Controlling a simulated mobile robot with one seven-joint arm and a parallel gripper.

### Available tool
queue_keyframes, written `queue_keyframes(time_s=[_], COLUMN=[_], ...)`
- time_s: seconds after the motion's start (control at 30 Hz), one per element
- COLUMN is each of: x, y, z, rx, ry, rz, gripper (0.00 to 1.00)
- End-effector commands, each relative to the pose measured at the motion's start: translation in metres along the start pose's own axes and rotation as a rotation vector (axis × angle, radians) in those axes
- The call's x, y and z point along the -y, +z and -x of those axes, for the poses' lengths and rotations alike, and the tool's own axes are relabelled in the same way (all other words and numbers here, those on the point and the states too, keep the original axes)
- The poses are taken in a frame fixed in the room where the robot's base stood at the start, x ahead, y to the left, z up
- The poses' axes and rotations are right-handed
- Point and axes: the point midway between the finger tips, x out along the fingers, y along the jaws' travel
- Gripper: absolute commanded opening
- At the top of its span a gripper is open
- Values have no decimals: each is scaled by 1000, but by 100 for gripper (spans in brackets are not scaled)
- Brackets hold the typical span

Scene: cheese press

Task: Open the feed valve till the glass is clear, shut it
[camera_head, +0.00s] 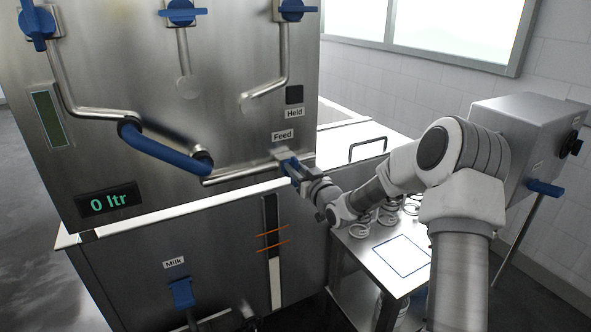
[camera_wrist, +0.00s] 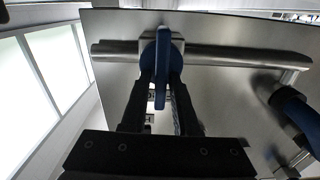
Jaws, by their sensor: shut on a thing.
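The feed valve's blue handle (camera_head: 288,165) is on a horizontal pipe below the "Feed" label, and its lever lies across the pipe. My gripper (camera_head: 300,180) is shut on this handle. In the wrist view the blue handle (camera_wrist: 162,70) stands between my two dark fingers (camera_wrist: 160,95). A tall narrow gauge glass (camera_head: 271,250) on the lower panel is dark above and pale below, with two orange marks beside it. A smaller dark green window (camera_head: 49,118) is at the upper left. I cannot tell which one the task means.
A blue Milk valve (camera_head: 182,293) is below, and more blue valves (camera_head: 182,12) are along the top. A bent pipe with a blue sleeve (camera_head: 160,150) sticks out left of the feed valve. A steel table (camera_head: 352,262) stands at right.

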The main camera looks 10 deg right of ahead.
Motion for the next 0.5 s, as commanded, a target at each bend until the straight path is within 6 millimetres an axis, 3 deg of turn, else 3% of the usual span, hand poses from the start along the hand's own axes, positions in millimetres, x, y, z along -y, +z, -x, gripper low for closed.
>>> queue_keyframes(time_s=[0.27, 0.5], x=[-1, -4], y=[3, 4], z=[1, 1], rx=[4, 4], ry=[0, 1], rz=[-77, -255], gripper=[0, 0])
